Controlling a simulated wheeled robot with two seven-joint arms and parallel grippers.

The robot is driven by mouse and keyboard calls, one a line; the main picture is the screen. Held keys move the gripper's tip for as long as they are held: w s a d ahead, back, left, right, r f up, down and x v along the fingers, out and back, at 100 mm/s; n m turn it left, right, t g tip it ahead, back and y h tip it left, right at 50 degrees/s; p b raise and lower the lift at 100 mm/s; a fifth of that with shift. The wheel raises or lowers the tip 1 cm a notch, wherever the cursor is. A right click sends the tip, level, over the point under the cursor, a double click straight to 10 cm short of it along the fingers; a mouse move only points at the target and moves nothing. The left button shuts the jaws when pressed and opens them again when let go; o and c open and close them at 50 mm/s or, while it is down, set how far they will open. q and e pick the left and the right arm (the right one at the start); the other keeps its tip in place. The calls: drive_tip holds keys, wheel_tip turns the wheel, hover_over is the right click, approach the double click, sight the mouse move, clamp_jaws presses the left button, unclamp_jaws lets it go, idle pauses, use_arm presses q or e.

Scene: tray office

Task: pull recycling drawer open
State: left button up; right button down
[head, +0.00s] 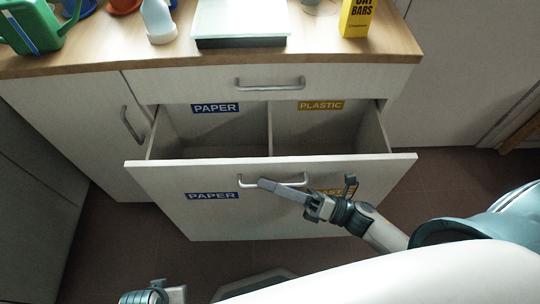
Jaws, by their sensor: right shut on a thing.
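The recycling drawer (170,190) is pulled well out from the white cabinet, and its inside shows from above. A divider splits it into two empty-looking compartments, under a blue PAPER label and a yellow PLASTIC label on the back. Its front also bears a PAPER label and a partly hidden yellow label. My right gripper (266,185) is at the drawer's metal handle (243,182), shut on it.
The wooden counter (105,57) above holds a green watering can (35,25), a white bottle-like object (158,20), a pale flat tray (240,18) and a yellow bars box (357,17). A shut upper drawer with a handle (270,84) sits above the open one. Dark floor lies around.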

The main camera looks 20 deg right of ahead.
use_arm(q)
drive_tip(key=shift+w+f, duration=0.1)
drive_tip(key=shift+f, duration=0.4)
use_arm(e)
drive_tip(key=s, duration=0.2)
drive_tip(key=s+a, duration=0.1)
drive_tip(key=shift+s, duration=0.35)
drive_tip(key=c, duration=2.1)
unclamp_jaws()
drive_tip(key=shift+d, duration=0.1)
